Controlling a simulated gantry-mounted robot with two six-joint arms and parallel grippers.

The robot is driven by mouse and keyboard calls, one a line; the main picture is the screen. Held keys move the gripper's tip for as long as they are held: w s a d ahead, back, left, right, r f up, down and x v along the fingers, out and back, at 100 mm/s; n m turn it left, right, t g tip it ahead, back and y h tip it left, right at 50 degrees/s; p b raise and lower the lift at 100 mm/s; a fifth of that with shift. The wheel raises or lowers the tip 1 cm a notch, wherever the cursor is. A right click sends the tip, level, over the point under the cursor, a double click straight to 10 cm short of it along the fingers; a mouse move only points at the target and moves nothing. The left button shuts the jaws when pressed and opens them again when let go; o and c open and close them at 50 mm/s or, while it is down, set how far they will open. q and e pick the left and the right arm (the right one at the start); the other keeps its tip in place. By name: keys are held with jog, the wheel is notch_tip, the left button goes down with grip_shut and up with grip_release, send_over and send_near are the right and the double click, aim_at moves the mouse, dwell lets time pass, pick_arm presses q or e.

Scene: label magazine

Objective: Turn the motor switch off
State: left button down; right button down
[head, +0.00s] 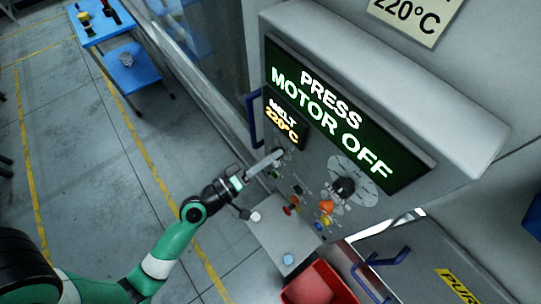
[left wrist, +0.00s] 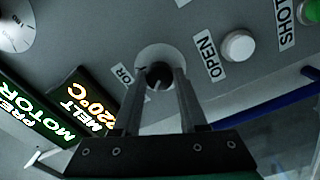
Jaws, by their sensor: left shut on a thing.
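The motor switch (left wrist: 158,74) is a dark round knob on a pale round plate in the left wrist view, with a partly hidden label ending in "OR" beside it. My left gripper (left wrist: 164,82) is shut on this knob, one finger on each side. In the head view my left gripper (head: 274,159) reaches the left part of the grey control panel (head: 312,167), and its fingers largely hide the switch there. A lit green display (head: 335,120) above reads "PRESS MOTOR OFF". My right gripper is not in view.
A white button (left wrist: 238,46) labelled "OPEN" and a green button (left wrist: 312,10) sit near the switch. A blue handle (head: 253,117) stands at the panel's left edge. A red bin (head: 318,286) is below.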

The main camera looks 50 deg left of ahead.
pick_arm(q)
jog(key=shift+c, duration=2.2)
grip_release()
jog(key=s+b, duration=0.5)
jog(key=s, duration=0.6)
jog(key=shift+s+b, duration=0.3)
jog(key=shift+b, duration=0.05)
jog(key=shift+a+f, duration=0.1)
jog(key=shift+a, duration=0.05)
